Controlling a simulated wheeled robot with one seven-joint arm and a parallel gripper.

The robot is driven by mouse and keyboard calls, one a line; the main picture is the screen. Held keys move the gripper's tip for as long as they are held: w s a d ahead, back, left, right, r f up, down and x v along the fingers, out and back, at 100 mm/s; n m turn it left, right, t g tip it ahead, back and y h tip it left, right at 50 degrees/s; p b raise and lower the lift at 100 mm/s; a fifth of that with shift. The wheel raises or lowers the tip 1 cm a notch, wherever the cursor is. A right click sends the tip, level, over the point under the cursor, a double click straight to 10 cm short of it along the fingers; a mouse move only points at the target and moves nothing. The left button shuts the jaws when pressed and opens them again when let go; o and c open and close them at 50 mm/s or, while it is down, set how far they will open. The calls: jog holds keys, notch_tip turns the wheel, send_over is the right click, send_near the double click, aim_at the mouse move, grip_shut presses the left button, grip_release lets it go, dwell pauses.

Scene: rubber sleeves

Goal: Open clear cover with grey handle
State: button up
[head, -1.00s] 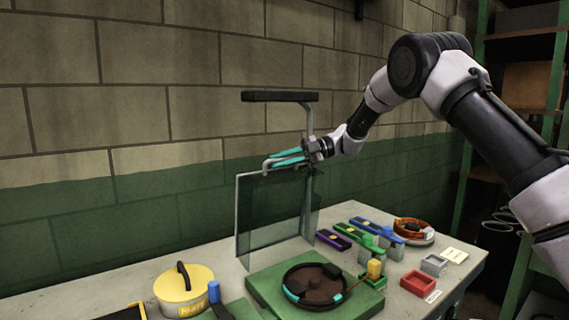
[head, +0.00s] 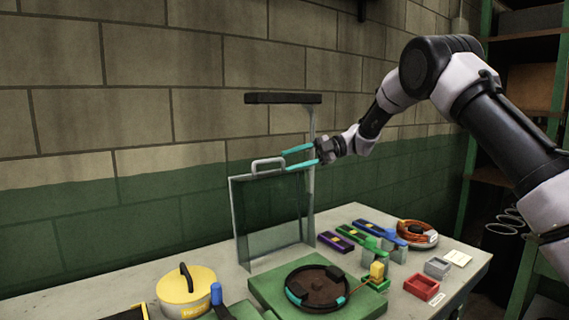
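The clear cover (head: 272,213) stands raised, nearly upright, at the back of the table in the head view. Its grey handle (head: 268,163) is on its top edge. My gripper (head: 300,157) is to the right of the handle, with its two teal fingers spread apart and pointing left. It looks empty and apart from the handle. A green base (head: 262,288) with a dark round plate (head: 317,284) lies uncovered in front of the cover.
A grey post with a black bar (head: 282,98) rises behind the cover. A yellow lidded pot (head: 186,290) stands at the left. Colored blocks (head: 357,233), an orange coil (head: 416,232) and a red box (head: 421,285) are at the right.

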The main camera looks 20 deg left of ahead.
jog(key=v, duration=0.7)
jog(key=shift+w+d, duration=0.15)
jog(key=shift+d, duration=0.15)
jog(key=shift+r, duration=0.1)
